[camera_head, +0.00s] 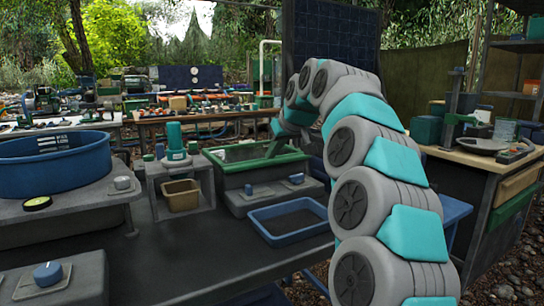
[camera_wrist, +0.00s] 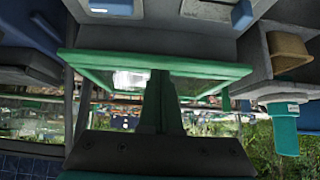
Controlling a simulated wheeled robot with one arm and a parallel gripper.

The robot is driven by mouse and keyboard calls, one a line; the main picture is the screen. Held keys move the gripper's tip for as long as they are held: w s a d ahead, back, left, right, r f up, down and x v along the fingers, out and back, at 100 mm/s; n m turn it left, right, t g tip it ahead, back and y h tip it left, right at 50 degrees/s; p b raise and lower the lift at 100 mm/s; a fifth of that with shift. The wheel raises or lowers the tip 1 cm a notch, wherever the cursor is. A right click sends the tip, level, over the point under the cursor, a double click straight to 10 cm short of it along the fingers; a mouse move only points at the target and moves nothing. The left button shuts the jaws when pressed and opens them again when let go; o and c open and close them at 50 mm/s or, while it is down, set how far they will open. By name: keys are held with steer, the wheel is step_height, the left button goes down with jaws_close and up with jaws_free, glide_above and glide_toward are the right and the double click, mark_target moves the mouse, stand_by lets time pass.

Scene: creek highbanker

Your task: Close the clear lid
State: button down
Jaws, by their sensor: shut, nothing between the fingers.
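The clear lid (camera_head: 235,153) is a see-through panel in a green frame on top of a green box (camera_head: 237,168), in the middle of the head view. In the wrist view, which is upside down, the lid (camera_wrist: 205,88) spans the middle, with a bright reflection on its panel. I cannot tell the lid's exact tilt. My gripper (camera_head: 269,152) reaches down over the lid's right part. In the wrist view, the gripper (camera_wrist: 158,78) is shut and empty, its green fingers overlapping the panel. Whether they touch it is unclear.
A blue tray (camera_head: 290,221) lies at front right. A tan bin (camera_head: 181,195) and a teal bottle (camera_head: 174,140) stand at left. A blue tub (camera_head: 60,160) is farther left.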

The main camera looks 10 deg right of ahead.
steer(key=shift+s+f+t+b, duration=0.15)
steer(key=shift+f+t+b, duration=0.15)
steer(key=shift+f+b, duration=0.3)
steer(key=shift+f, duration=0.15)
